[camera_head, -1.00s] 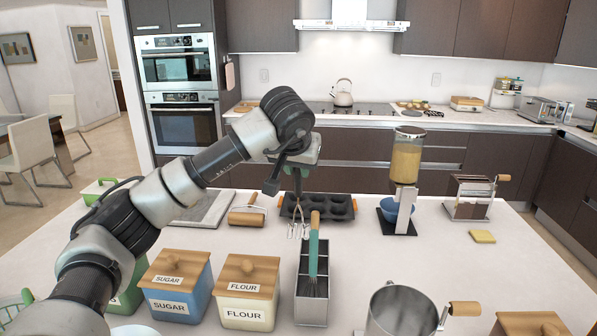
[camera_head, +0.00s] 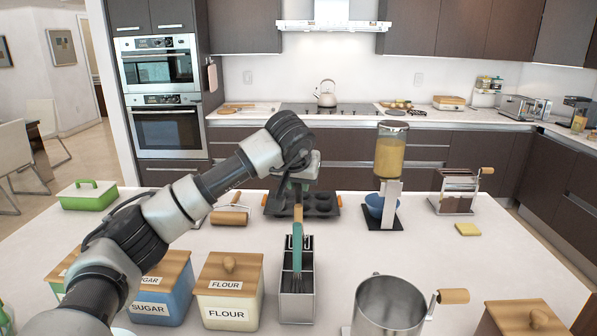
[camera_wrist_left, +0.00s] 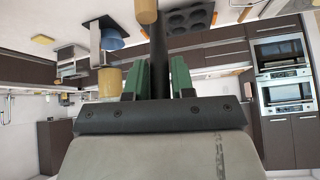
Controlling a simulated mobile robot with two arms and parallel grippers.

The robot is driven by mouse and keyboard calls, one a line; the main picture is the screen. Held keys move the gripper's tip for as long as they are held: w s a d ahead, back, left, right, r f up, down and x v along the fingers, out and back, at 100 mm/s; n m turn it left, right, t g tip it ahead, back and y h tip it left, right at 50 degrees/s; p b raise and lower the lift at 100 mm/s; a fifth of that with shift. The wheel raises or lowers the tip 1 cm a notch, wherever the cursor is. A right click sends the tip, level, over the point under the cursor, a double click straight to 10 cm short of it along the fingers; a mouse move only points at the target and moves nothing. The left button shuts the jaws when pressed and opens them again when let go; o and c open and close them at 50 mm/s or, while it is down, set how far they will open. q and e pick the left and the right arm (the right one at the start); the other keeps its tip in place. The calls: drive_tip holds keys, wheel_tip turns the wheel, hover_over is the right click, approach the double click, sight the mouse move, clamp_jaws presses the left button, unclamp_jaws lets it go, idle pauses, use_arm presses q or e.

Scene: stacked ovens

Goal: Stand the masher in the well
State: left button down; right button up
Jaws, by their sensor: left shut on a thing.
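My left gripper (camera_head: 297,184) is shut on the dark handle of the masher, which shows between the green fingers in the left wrist view (camera_wrist_left: 158,60). The masher's wire head (camera_head: 291,243) hangs down at the back of the grey metal utensil caddy (camera_head: 298,308), largely hidden behind a brush. I cannot tell whether the head is inside the back well or just above it. The brush (camera_head: 297,240), with a teal handle and wooden tip, stands in a nearer well of the caddy. My right gripper is out of view.
Flour (camera_head: 228,310) and sugar (camera_head: 160,303) canisters stand left of the caddy. A metal pot with a crank (camera_head: 390,305) is at its right. A dark muffin tin (camera_head: 330,206) lies behind, and a dispenser (camera_head: 390,155) stands back right.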

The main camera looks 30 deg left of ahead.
use_arm(q)
drive_tip(key=shift+g+h, duration=0.4)
drive_tip(key=shift+g, duration=0.5)
drive_tip(key=w+f+p, duration=0.1)
drive_tip(key=w+a+f+p, duration=0.1)
drive_tip(key=f, duration=0.1)
drive_tip(key=w+f+p, duration=0.1)
drive_tip(key=shift+w+a+f+p, duration=0.15)
drive_tip(key=shift+w+a+p, duration=0.1)
drive_tip(key=shift+a+p, duration=0.1)
drive_tip(key=shift+w+a+f+g+p, duration=0.2)
drive_tip(key=shift+w+f+g+p, duration=0.2)
drive_tip(key=shift+f, duration=0.35)
drive_tip(key=c, duration=0.9)
unclamp_jaws()
drive_tip(key=shift+o, duration=0.2)
drive_tip(key=shift+r, duration=0.15)
wheel_tip(320, 180, up, 10)
drive_tip(key=p, duration=0.7)
